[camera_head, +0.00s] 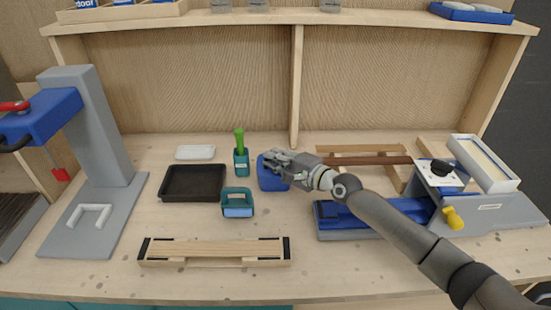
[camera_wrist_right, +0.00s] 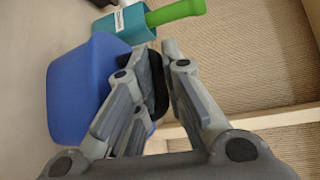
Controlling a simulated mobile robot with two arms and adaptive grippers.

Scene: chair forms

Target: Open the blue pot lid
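A blue pot (camera_head: 270,178) stands mid-bench, partly hidden by my right gripper. In the right wrist view the rounded blue pot (camera_wrist_right: 78,90) fills the left side. My right gripper (camera_head: 272,158) is at the pot's upper right side in the head view. Its fingers (camera_wrist_right: 156,55) are close together beside the pot in the wrist view. A dark curved part (camera_wrist_right: 158,88) shows between them; whether it is a lid handle or a finger pad, and whether it is gripped, I cannot tell. The lid's seam is hidden. My left gripper is out of view.
A teal caddy (camera_head: 237,203), black tray (camera_head: 193,183) and white dish (camera_head: 195,152) are to the left. A wooden rack (camera_head: 214,252) lies in front. A grey-blue machine (camera_head: 440,195) is at right.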

